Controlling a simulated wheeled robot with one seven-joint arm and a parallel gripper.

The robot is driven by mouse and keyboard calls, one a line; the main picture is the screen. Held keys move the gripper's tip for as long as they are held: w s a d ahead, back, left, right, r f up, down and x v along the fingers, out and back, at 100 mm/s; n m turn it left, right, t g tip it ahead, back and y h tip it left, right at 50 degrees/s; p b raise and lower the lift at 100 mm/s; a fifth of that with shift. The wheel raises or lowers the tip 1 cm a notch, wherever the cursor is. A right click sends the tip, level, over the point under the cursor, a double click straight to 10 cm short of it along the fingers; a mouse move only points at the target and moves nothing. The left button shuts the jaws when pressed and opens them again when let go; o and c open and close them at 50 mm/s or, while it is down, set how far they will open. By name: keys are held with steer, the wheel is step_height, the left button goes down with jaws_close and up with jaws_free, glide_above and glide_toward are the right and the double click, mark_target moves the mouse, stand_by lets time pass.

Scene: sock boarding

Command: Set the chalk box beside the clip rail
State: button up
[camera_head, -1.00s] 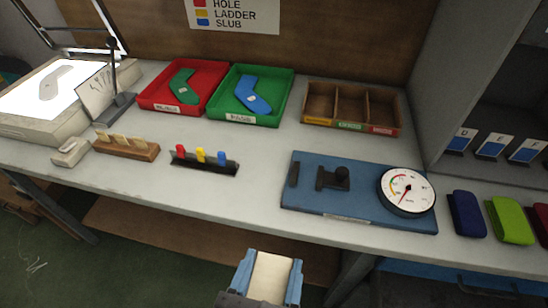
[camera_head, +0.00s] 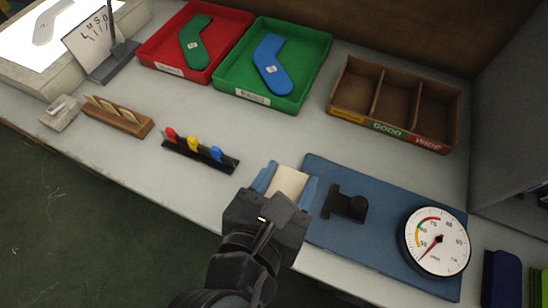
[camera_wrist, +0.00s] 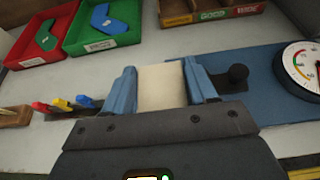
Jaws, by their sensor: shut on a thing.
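My gripper (camera_head: 290,185) is shut on the chalk box (camera_head: 288,179), a small cream block between its blue fingers. The chalk box also shows in the wrist view (camera_wrist: 162,87). The gripper is over the front of the table, at the left edge of the blue gauge board. The clip rail (camera_head: 200,154), a black bar with red, yellow and blue clips, lies to the left of the gripper, apart from it. It shows at the left in the wrist view (camera_wrist: 62,108). Whether the box touches the table is hidden.
The blue board (camera_head: 375,245) with a round dial (camera_head: 437,241) is at right. A red tray (camera_head: 157,68) and green tray (camera_head: 225,87) holding sock shapes stand behind, beside a wooden divided box (camera_head: 345,110). A wooden holder (camera_head: 120,118) is left. Table between rail and board is clear.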

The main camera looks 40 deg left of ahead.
steer(key=w+a+f, duration=0.1)
steer(key=a, duration=0.1)
steer(key=w+a+f, duration=0.2)
steer(key=a, duration=0.1)
steer(key=w+a+f, duration=0.2)
steer(key=shift+a+f+b, duration=0.15)
steer(key=shift+f+b, duration=0.1)
steer(key=shift+b, duration=0.1)
steer(key=shift+f, duration=1.9)
steer(key=shift+f, duration=0.1)
steer(key=o, duration=1.1)
steer(key=shift+c, duration=0.2)
steer(key=shift+s, duration=0.15)
steer(key=v, duration=1.1)
steer(key=shift+s+r, duration=0.25)
steer(key=shift+s, duration=0.1)
